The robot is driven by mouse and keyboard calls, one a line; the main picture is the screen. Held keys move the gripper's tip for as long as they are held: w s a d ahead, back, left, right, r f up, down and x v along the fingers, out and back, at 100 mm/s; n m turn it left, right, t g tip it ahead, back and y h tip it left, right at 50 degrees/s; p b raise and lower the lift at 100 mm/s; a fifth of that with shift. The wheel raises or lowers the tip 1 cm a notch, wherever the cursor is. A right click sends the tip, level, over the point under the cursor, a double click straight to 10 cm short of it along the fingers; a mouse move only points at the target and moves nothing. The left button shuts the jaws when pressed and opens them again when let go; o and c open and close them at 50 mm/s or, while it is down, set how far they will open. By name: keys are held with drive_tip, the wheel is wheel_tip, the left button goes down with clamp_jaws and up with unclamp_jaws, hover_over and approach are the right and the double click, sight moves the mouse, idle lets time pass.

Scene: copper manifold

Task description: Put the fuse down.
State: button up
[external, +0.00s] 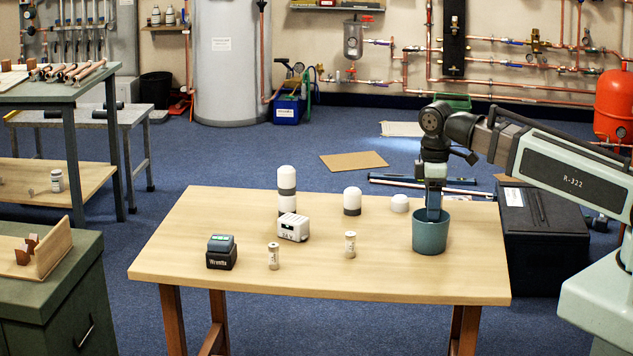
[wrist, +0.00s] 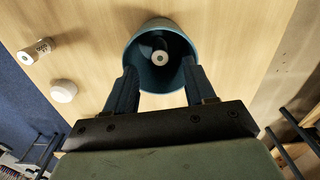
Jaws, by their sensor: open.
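My gripper (external: 434,214) points straight down at the teal cup (external: 430,238) at the right end of the wooden table. In the wrist view the two fingers (wrist: 160,88) are apart, overlapping the cup's near rim (wrist: 133,48) on either side. Inside the cup is a pale round piece with a darker centre (wrist: 160,58), apart from the fingers; it looks like the end of a fuse. The cup wall hides it in the external view. Two small labelled cylinders that look like fuses stand upright on the table, one at the middle (external: 350,244) and one further left (external: 273,257).
A white low cap (external: 400,203) and a white dome with a grey band (external: 352,202) stand left of the cup. A white toaster-like block (external: 293,227), a tall white-and-grey stack (external: 287,182) and a dark block labelled Wrenns (external: 221,253) stand further left. The table's front right is clear.

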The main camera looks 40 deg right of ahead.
drive_tip(key=shift+r, duration=2.8)
